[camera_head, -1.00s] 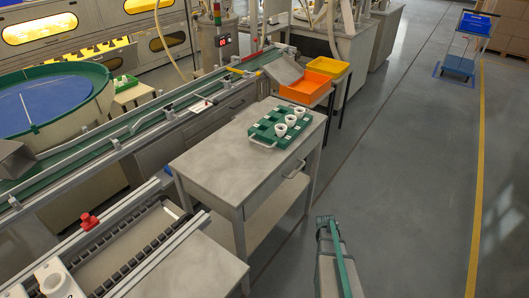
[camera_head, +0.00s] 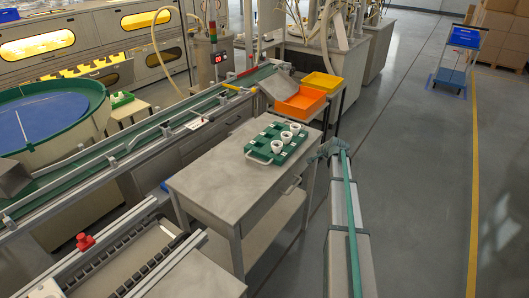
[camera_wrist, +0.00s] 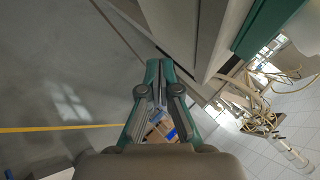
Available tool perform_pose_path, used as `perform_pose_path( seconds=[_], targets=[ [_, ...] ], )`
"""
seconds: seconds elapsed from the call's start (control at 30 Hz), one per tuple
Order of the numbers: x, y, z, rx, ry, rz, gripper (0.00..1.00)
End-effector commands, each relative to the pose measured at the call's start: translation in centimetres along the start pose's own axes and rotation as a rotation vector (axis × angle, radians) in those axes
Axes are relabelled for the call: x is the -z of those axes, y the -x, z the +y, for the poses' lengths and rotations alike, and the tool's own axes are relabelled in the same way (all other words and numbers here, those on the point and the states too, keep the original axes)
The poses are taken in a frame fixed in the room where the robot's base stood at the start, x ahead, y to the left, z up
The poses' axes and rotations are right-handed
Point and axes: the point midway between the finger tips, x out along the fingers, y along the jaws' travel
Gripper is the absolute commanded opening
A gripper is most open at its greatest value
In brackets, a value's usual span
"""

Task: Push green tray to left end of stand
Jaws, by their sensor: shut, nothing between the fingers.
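The green tray (camera_head: 262,147) lies flat on the far right part of the grey stand's top (camera_head: 213,184). It has a white handle on its near left side and carries three white cups (camera_head: 287,137). My gripper (camera_head: 318,156) is at the right side of the stand, close to its edge and to the right of the tray, apart from the tray. In the wrist view its fingers (camera_wrist: 162,72) are closed together and empty. A green surface, probably the tray's side (camera_wrist: 268,30), shows at upper right there, beside the stand's grey edge (camera_wrist: 205,35).
Orange (camera_head: 300,103) and yellow (camera_head: 322,82) bins stand just beyond the stand's far end. A conveyor (camera_head: 130,157) runs along its left. A slotted rack (camera_head: 140,255) is in front. The stand's near left top is bare. Open floor lies to the right.

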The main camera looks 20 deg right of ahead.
Motion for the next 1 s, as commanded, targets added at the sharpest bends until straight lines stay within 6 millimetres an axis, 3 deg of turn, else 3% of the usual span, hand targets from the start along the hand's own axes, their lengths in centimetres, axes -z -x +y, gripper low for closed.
perform_pose_path(
  seconds=[0.03,0.1,0.37,0.5,0.67,0.87,1.0],
  targets=[
    [-0.2,1.1,-4.3,0.046,-0.044,-0.021,0.00],
    [-0.9,2.1,-8.6,0.100,-0.108,-0.052,0.00],
    [-4.4,6.0,-21.0,0.219,-0.263,-0.181,0.00],
    [-8.1,8.0,-26.1,0.204,-0.264,-0.279,0.00],
    [-12.0,8.3,-25.6,0.083,-0.153,-0.347,0.00],
    [-16.4,9.0,-23.2,-0.130,0.040,-0.417,0.00],
    [-19.2,10.6,-20.9,-0.333,0.199,-0.466,0.00]
  ],
)
